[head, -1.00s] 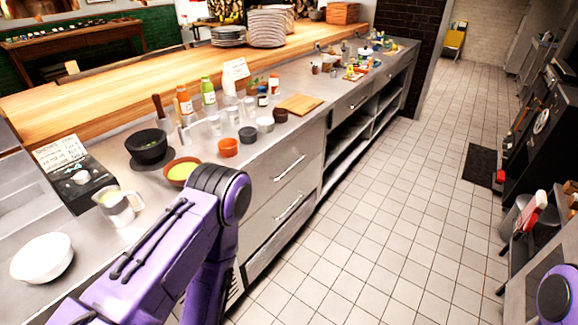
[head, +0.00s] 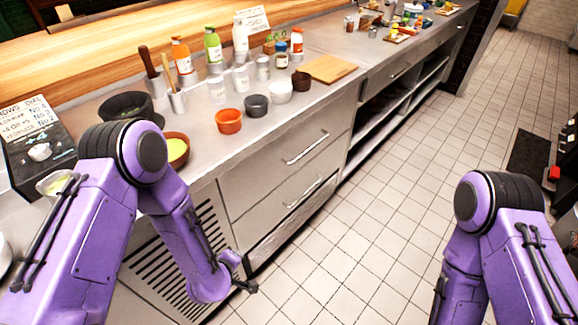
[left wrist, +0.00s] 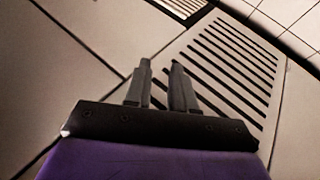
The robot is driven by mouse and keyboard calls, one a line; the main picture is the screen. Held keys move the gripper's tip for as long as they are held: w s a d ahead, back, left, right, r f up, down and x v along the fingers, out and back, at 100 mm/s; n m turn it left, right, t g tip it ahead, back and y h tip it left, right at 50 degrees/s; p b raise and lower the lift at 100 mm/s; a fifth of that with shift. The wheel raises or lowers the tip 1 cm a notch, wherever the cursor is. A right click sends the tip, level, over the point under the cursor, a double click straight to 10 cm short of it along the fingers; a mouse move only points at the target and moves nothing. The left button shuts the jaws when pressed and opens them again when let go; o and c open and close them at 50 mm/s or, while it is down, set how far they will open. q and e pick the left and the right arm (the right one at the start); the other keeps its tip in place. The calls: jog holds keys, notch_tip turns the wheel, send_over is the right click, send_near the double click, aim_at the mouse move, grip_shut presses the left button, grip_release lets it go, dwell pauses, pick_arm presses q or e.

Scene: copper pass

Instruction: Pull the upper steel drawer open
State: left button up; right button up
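The upper steel drawer (head: 270,166) is flush with the counter front in the head view. Its bar handle (head: 305,149) is uncovered. My left gripper (head: 250,287) hangs low in front of the vented panel, below and left of this handle and apart from it. In the left wrist view its two fingers (left wrist: 160,64) are apart with nothing between them. My right arm (head: 490,225) is at the right over the floor; its gripper is outside the frame.
The lower drawer (head: 270,208) and its handle (head: 303,193) are beneath the upper one. A vented panel (head: 160,265) is left of the drawers. Bowls, bottles and a cutting board (head: 328,68) stand on the counter. The tiled floor (head: 370,220) in front is clear.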

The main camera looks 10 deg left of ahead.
pick_arm(q)
jog(key=w+d+n+t+h+b, duration=0.2)
jog(key=w+d+n+t+b, duration=0.3)
jog(key=w, duration=0.6)
jog(key=n+t+h+b, duration=0.2)
jog(key=n+h+b, duration=0.1)
jog(key=b, duration=0.1)
send_near(297, 160)
jog(key=w, duration=0.2)
jog(key=x, duration=0.9)
jog(key=shift+s+d+f, duration=0.2)
jog(key=shift+d, duration=0.1)
jog(key=shift+w+d, duration=0.15)
jog(key=shift+w, duration=0.4)
pick_arm(e)
notch_tip(297, 160, down, 14)
jog(key=shift+r, duration=0.2)
jog(key=shift+s, duration=0.1)
pick_arm(q)
grip_shut()
